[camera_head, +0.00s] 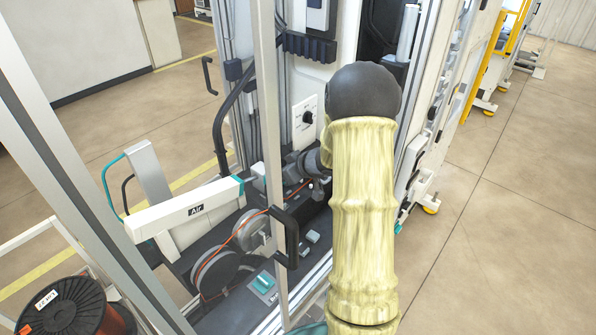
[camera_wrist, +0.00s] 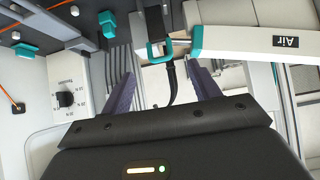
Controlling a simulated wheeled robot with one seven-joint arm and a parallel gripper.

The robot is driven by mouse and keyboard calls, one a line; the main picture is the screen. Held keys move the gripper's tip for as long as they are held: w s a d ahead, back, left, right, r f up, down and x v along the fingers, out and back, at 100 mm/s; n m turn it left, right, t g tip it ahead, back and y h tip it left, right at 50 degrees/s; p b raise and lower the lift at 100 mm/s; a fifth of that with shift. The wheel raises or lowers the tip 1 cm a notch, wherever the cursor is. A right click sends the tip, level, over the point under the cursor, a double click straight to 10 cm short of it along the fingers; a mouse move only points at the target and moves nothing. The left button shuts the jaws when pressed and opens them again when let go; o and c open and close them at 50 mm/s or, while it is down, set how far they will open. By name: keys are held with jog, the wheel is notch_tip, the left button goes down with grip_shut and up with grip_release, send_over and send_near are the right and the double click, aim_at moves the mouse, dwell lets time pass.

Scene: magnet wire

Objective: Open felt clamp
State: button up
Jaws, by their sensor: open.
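My gripper (camera_wrist: 162,82) is open in the wrist view, its two dark purple fingers apart. A black cable passes between or behind the fingers; I cannot tell which. Just beyond them is a teal bracket (camera_wrist: 157,50) on a metal rod at the end of the white "Air" arm (camera_wrist: 240,40). In the head view, my arm hides most of my gripper, which is near the end of the same Air arm (camera_head: 185,210). A teal block (camera_wrist: 107,24) and another teal piece (camera_wrist: 25,50) sit further off. I cannot tell which part is the felt clamp.
In the head view, an orange wire runs over grey pulleys (camera_head: 218,268). A black door handle (camera_head: 285,238) and an upright frame post (camera_head: 268,120) stand close to my arm. The tension dial (camera_wrist: 66,99) is on a white panel. A wire spool (camera_head: 72,310) sits at lower left.

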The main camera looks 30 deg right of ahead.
jog(key=v, duration=0.7)
jog(key=shift+c, duration=0.4)
jog(key=shift+s+f+b, duration=0.1)
jog(key=shift+f+b, duration=0.1)
jog(key=shift+b, duration=0.15)
jog(key=c, duration=0.3)
jog(key=f+m+y+b, duration=0.1)
jog(key=f, duration=0.1)
jog(key=a+f+m+b, duration=0.1)
jog(key=f, duration=0.2)
jog(key=s+a+f+m+y+b, duration=0.1)
jog(key=f+b, duration=0.1)
jog(key=shift+f+t+y, duration=0.25)
jog(key=shift+t+y, duration=0.05)
grip_shut()
jog(key=s+d+f+m+t+y+b, duration=0.2)
jog(key=f+m+t+b, duration=0.5)
jog(key=m, duration=0.8)
jog(key=s+d+t+b, duration=0.1)
jog(key=t+b, duration=0.1)
jog(key=t, duration=0.1)
jog(key=shift+d, duration=0.4)
